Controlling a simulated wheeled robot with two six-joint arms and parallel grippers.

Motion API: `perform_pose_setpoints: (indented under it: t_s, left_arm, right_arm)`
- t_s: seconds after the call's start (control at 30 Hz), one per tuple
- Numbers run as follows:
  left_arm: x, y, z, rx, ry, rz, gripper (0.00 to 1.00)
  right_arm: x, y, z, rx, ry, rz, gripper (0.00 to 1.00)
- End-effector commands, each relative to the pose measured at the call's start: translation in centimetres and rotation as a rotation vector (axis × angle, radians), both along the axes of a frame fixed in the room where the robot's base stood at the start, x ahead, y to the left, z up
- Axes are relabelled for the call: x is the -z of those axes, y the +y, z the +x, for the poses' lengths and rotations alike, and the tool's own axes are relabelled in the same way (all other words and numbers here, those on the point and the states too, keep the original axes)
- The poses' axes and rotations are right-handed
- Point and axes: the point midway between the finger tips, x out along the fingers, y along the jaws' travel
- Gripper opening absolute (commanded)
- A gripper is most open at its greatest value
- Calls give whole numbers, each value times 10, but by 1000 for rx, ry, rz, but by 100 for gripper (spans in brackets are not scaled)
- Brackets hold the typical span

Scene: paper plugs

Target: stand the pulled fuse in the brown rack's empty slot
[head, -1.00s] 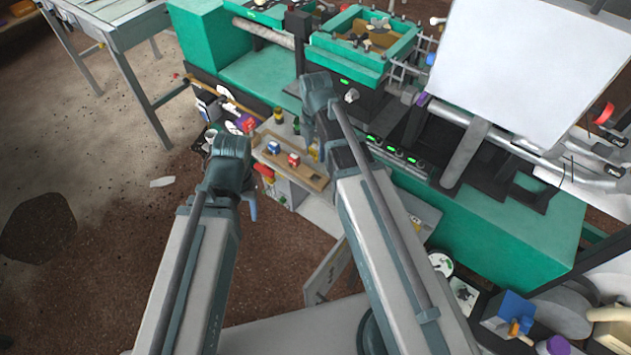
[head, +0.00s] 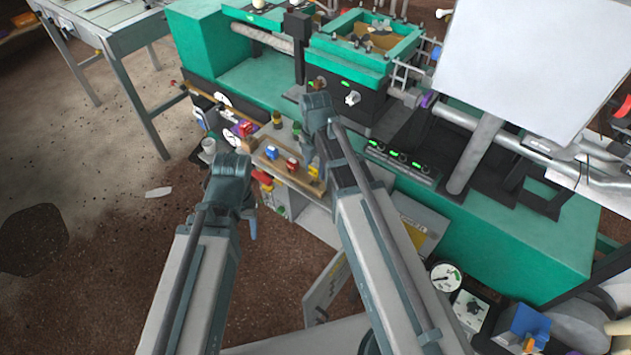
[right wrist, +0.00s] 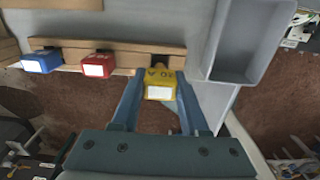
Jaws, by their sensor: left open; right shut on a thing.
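The brown rack (right wrist: 125,50) holds a blue fuse (right wrist: 42,61) and a red fuse (right wrist: 98,64) side by side. In the head view the rack (head: 268,167) carries the same blue fuse (head: 271,153) and red fuse (head: 292,164). My right gripper (right wrist: 160,92) is shut on the yellow fuse (right wrist: 160,78), at the rack's right end beside the red one. My left gripper (head: 252,225) is open, left of and nearer than the rack.
A grey open bin (right wrist: 243,45) stands just right of the rack in the right wrist view. A green machine (head: 470,220) fills the space behind and right. Brown floor is open at left.

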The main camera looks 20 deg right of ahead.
Motion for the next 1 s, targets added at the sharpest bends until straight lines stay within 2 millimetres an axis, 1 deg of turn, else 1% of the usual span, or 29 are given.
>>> perform_pose_setpoints:
  t_s: [0.07, 0.17, 0.33, 0.43, 0.7, 0.87, 0.9, 0.97, 1.0]
  left_arm:
    - [0, 0, 0, 0, 0, 0, 58]
    - [8, 0, 0, 0, 0, 0, 58]
    - [29, 0, 0, 0, 0, 0, 58]
    - [38, 0, 0, 0, 0, 0, 58]
    - [36, 0, 0, 0, 0, 0, 58]
    - [41, 0, 0, 0, 0, 0, 58]
    - [39, 0, 0, 0, 0, 0, 58]
    - [39, 0, 0, 0, 0, 0, 58]
    - [39, 0, 0, 0, 0, 0, 58]
  right_arm:
    - [0, 0, 0, 0, 0, 0, 0]
    - [7, 0, 0, 0, 0, 0, 0]
    - [29, 0, 0, 0, 0, 0, 0]
    - [38, 0, 0, 0, 0, 0, 0]
    - [36, 0, 0, 0, 0, 0, 0]
    - [41, 0, 0, 0, 0, 0, 0]
    - [39, 0, 0, 0, 0, 0, 51]
    - [39, 0, 0, 0, 0, 0, 62]
    - [39, 0, 0, 0, 0, 0, 69]
